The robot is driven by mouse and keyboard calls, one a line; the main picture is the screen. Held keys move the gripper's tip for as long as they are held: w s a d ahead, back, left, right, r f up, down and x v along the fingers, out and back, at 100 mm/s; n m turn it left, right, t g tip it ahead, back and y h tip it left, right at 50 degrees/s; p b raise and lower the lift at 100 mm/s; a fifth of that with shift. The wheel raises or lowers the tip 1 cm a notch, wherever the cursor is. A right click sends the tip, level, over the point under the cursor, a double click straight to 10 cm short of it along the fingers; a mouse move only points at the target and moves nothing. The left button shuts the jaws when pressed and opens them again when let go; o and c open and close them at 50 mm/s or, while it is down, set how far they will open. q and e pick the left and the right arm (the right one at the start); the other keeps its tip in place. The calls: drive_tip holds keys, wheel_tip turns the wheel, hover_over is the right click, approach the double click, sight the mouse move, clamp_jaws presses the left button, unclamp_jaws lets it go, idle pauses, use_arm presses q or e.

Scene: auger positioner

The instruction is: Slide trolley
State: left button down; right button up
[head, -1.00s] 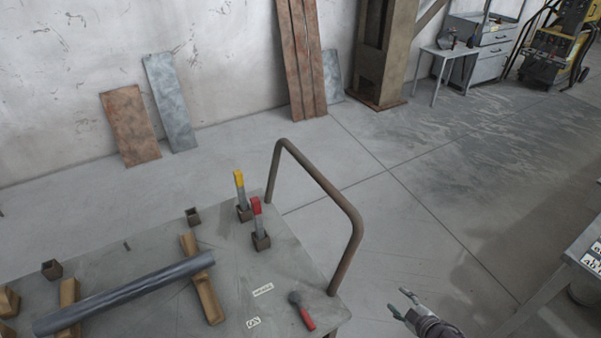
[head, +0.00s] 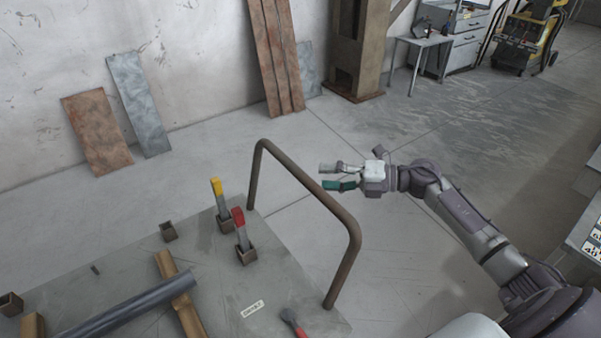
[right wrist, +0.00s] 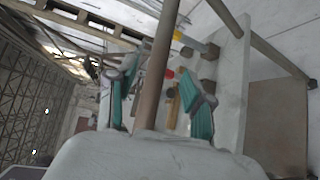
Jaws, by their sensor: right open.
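The trolley's grey flat top (head: 215,275) fills the lower left of the head view. Its brown tubular handle (head: 312,190) stands up along the top's right edge. My right gripper (head: 331,177) is open beside the upper bar of the handle, pointing left towards it. In the right wrist view the handle bar (right wrist: 157,65) runs up the picture between the two teal-padded fingers (right wrist: 160,100). The fingers are apart and not closed on the bar. Whether the bar lies fully inside the jaws is hard to tell. My left gripper is not in view.
On the top stand a yellow-tipped tool (head: 219,197) and a red-tipped tool (head: 240,228) in square sockets, a dark pipe (head: 130,308) on wooden blocks and a red-handled tool (head: 294,322). Metal plates (head: 138,105) lean on the wall. Floor right of the handle is clear.

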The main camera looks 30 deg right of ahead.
sight(301, 177)
drive_tip(key=p+x, duration=0.1)
drive_tip(key=x, duration=0.6)
clamp_jaws()
